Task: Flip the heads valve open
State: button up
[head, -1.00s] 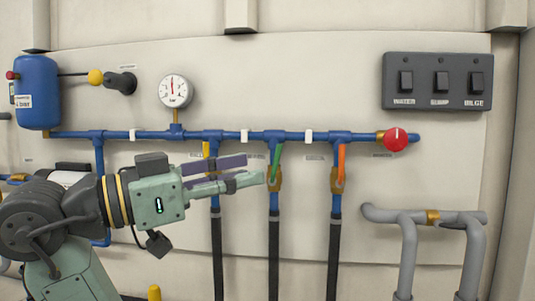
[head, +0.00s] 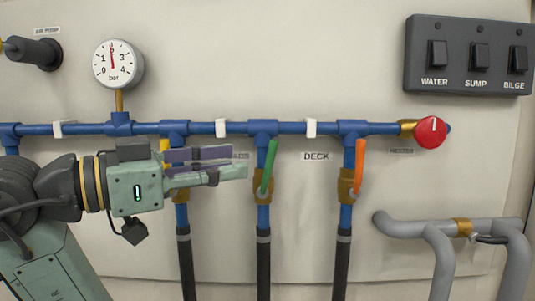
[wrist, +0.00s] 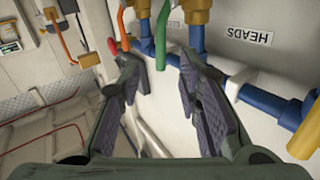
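The green-handled valve (head: 268,166) hangs below the blue manifold, its handle tilted slightly off upright. The HEADS label (wrist: 249,34) is on the panel near a brass valve body in the wrist view. In the head view, the label left of the green handle is partly covered by my fingers and unreadable. The green handle (wrist: 163,35) also shows in the wrist view, ahead of the gap between my fingers. My gripper (head: 238,162) is open and empty, its fingertips just left of the green handle in the head view. I see no contact.
An orange-handled valve (head: 358,160) is to the right, near the DECK label (head: 316,156). A yellow handle (head: 164,152) is partly hidden behind my gripper. A red knob (head: 431,132) ends the manifold (head: 385,129). A gauge (head: 118,64) and switch box (head: 470,56) are above.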

aim_at(270, 160)
jog(key=p+x, duration=0.2)
jog(key=x, duration=0.6)
jog(key=shift+w, duration=0.15)
grip_shut()
dwell(0.6)
